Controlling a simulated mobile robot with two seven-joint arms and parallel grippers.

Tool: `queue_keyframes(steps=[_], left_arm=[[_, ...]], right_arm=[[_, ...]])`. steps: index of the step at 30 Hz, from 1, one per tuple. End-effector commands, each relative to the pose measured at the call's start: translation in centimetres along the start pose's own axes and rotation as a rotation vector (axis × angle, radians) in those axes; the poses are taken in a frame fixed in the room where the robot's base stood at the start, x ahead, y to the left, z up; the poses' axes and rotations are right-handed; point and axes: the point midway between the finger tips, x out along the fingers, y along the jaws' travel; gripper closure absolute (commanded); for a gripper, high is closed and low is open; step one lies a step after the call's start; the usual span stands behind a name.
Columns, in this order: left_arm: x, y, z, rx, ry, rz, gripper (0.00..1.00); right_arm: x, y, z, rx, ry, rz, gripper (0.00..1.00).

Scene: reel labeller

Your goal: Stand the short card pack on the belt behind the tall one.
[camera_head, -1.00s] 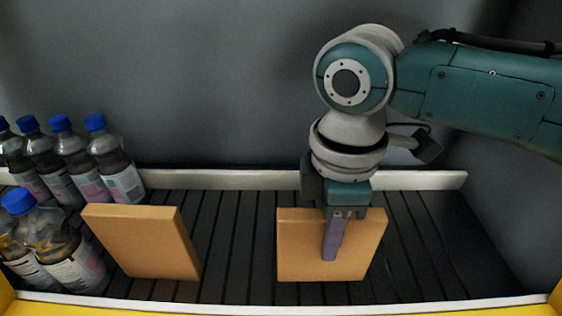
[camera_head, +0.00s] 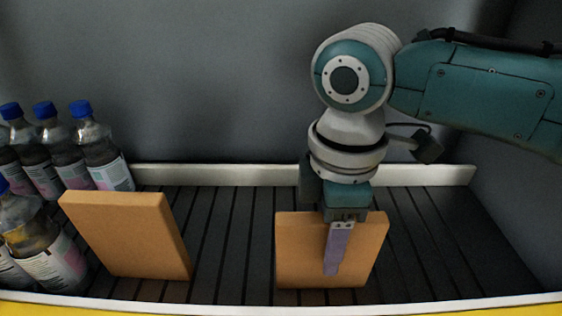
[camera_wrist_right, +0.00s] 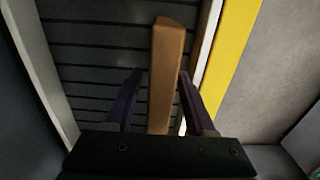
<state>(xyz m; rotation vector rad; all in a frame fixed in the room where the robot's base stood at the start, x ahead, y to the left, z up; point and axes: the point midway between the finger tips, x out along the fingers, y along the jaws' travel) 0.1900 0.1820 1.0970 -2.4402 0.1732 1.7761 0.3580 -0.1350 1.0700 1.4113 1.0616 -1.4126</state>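The taller tan card pack (camera_head: 128,236) stands at the left on the dark slatted belt (camera_head: 232,250), beside the bottles. The shorter tan pack (camera_head: 300,255) stands on the belt to its right, with bare belt between them. My right gripper (camera_head: 336,268) reaches down over the shorter pack, one finger in front of its broad face. In the right wrist view the shorter pack (camera_wrist_right: 165,70) runs between the two purple fingers. A clear gap shows at the left finger and a thin one at the right. My left gripper is not in view.
Several blue-capped bottles (camera_head: 98,155) crowd the belt's left end. A pale rail (camera_head: 240,175) runs along the back and another (camera_head: 400,306) along the front, with a yellow edge (camera_wrist_right: 233,55). The belt is clear to the right of the shorter pack.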

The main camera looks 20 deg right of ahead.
Motion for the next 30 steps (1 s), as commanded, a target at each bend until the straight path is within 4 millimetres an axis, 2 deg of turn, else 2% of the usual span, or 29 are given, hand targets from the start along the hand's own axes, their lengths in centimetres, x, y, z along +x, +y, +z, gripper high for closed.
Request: queue_keyframes(steps=[8,11,21,25,30], left_arm=[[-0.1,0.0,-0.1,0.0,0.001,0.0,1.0],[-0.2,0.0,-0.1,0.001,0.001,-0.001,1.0],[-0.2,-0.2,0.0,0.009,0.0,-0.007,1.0],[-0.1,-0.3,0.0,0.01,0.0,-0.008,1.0],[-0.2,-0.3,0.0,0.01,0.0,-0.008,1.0]], right_arm=[[-0.3,0.0,0.0,-0.001,0.001,0.001,0.43],[-1.2,0.1,-0.1,-0.001,0.002,0.002,0.43],[-6.9,0.1,-0.1,-0.001,0.003,0.001,0.43],[-7.7,0.0,0.0,0.0,0.0,0.0,0.43],[-7.9,0.0,0.0,0.0,0.0,-0.001,0.43]])
